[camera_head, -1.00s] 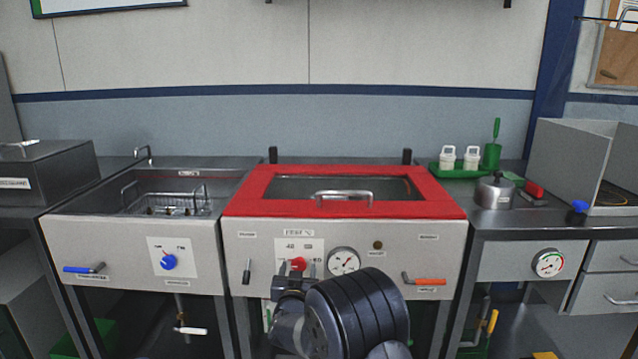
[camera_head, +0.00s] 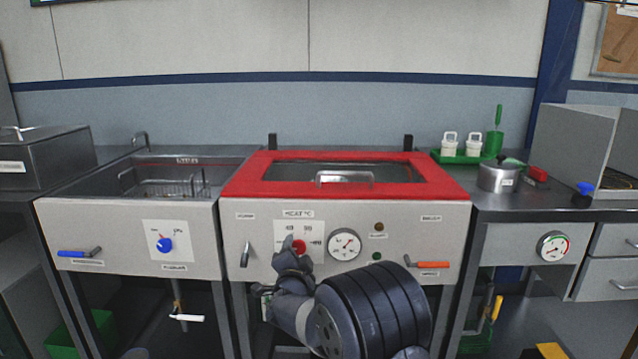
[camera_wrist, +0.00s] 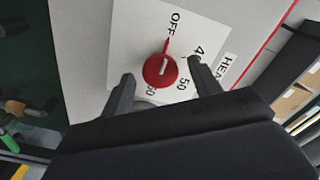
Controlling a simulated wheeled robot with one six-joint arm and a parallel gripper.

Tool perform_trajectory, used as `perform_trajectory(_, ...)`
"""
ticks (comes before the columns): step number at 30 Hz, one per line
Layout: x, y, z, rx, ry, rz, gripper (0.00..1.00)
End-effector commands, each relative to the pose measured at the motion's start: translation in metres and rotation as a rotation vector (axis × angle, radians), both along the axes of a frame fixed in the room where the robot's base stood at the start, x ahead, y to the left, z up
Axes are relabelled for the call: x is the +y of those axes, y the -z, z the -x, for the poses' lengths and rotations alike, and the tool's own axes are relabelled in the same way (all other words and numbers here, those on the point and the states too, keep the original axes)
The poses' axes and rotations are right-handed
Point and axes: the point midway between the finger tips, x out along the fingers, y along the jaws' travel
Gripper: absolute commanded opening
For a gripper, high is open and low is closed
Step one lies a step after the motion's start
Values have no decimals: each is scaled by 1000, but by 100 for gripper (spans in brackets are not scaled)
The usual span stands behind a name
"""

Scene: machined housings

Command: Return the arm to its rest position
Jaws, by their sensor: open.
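My gripper (camera_head: 290,256) is in front of the middle machine's front panel, just below and left of the red knob (camera_head: 299,246). In the wrist view my gripper (camera_wrist: 160,85) is open, its two fingers apart on either side of the red knob (camera_wrist: 160,71). The knob's pointer is at OFF on a white dial plate (camera_wrist: 130,45). Nothing is held between the fingers. I cannot tell whether a finger touches the knob. My arm comes up from the bottom of the head view.
The middle machine has a red-framed lid (camera_head: 440,187), closed, a gauge (camera_head: 344,244) and an orange-handled lever (camera_head: 431,265). To the left is a basin with a wire basket (camera_head: 165,188) and a blue knob (camera_head: 164,245). To the right is a metal pot (camera_head: 498,176) on a counter.

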Motion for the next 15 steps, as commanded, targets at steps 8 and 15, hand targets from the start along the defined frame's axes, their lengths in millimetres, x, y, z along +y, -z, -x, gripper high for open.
perform_trajectory(8, 0, 2, 0, -10, 0, -261, 59)
perform_trajectory(15, 0, 2, 0, -19, 1, -489, 59)
